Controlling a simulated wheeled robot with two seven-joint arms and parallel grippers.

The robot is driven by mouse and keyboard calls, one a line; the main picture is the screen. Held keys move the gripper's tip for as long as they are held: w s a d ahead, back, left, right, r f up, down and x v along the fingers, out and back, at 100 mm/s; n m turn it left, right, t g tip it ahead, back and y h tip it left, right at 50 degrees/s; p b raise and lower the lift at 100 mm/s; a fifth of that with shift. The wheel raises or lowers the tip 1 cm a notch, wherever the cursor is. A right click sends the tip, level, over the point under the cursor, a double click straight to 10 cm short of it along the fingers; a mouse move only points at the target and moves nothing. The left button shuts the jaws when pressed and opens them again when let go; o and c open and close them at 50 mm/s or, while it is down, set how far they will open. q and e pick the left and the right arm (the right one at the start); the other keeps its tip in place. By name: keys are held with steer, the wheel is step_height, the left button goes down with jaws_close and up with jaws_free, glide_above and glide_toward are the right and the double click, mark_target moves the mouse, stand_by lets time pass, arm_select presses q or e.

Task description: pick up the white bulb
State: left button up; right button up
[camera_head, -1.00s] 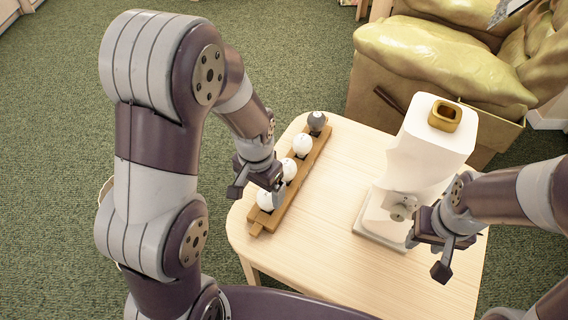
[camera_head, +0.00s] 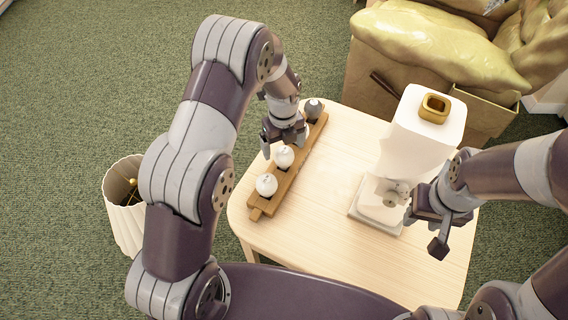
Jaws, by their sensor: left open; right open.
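A wooden rack (camera_head: 262,207) on the table holds a row of bulbs. Two white bulbs show in it, one at the near end (camera_head: 266,185) and one behind it (camera_head: 284,157). A third white bulb is mostly hidden behind my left gripper. A grey bulb (camera_head: 314,108) sits at the far end. My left gripper (camera_head: 285,147) is open above the rack, by the middle bulbs; I cannot tell whether it touches one. My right gripper (camera_head: 424,232) is open and empty beside the white lamp body.
The white lamp body (camera_head: 424,135) with a gold socket on top (camera_head: 435,107) stands on the right of the light wood table (camera_head: 318,235). A white lampshade (camera_head: 125,217) is on the floor at left. The table's middle is clear.

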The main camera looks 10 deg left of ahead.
mark_target(285, 159)
arm_select(q)
steer(key=f, duration=0.3)
steer(key=f+b, duration=0.1)
steer(key=f, duration=0.2)
steer(key=shift+d+f, duration=0.2)
steer(key=shift+f, duration=0.05)
steer(key=shift+c, duration=0.2)
steer(key=c, duration=0.9)
steer(key=shift+r, duration=0.1)
